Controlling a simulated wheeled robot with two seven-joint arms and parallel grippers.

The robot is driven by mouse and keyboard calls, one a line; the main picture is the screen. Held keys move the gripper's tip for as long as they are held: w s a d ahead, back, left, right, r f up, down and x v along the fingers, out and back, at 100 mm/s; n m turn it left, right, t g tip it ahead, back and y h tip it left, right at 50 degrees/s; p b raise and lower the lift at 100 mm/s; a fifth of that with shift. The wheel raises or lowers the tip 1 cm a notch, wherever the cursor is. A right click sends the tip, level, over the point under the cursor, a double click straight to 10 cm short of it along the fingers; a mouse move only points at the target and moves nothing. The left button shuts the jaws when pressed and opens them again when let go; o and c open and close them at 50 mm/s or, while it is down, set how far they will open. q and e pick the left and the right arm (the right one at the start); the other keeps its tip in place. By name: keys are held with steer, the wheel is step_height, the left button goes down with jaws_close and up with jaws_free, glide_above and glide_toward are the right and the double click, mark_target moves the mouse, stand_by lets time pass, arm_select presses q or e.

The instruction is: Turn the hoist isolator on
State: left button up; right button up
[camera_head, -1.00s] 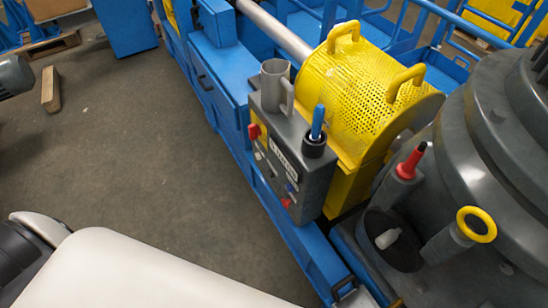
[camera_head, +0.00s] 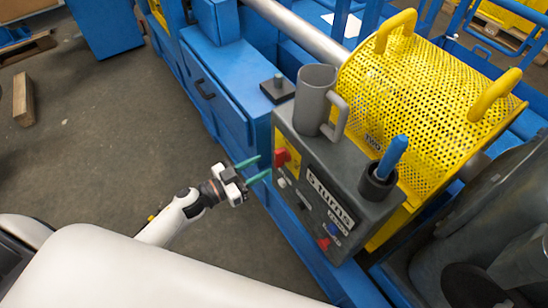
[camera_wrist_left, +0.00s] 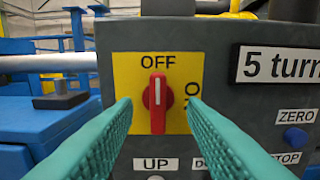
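The hoist isolator is a red rotary knob (camera_head: 281,156) on a yellow plate on the face of a dark grey control box (camera_head: 345,190). In the left wrist view the red knob (camera_wrist_left: 157,96) stands upright, its white line pointing at OFF. ON is at the right of the yellow plate (camera_wrist_left: 125,68), partly hidden by a finger. My left gripper (camera_head: 257,168) is open and empty, in front of the box's face. Its green fingers frame the knob left and right in the wrist view, apparently without touching it. My right gripper is not in view.
Below the knob are UP, DOWN and STOP labels; a blue ZERO button (camera_wrist_left: 295,136) is at right. A grey mug (camera_head: 313,98) and a blue-handled tool (camera_head: 391,158) in a holder are on the box. A yellow perforated guard (camera_head: 425,105) stands behind. Floor at left is mostly clear.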

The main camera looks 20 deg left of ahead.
mark_target(275, 158)
arm_select(q)
steer(key=x, duration=0.4)
steer(key=shift+w+d, duration=0.1)
steer(key=shift+w, duration=0.15)
steer(key=shift+w+d, duration=0.35)
steer(key=shift+w, duration=0.05)
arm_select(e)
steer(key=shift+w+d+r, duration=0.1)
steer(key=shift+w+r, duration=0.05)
arm_select(q)
steer(key=shift+c, duration=0.9)
jaws_close()
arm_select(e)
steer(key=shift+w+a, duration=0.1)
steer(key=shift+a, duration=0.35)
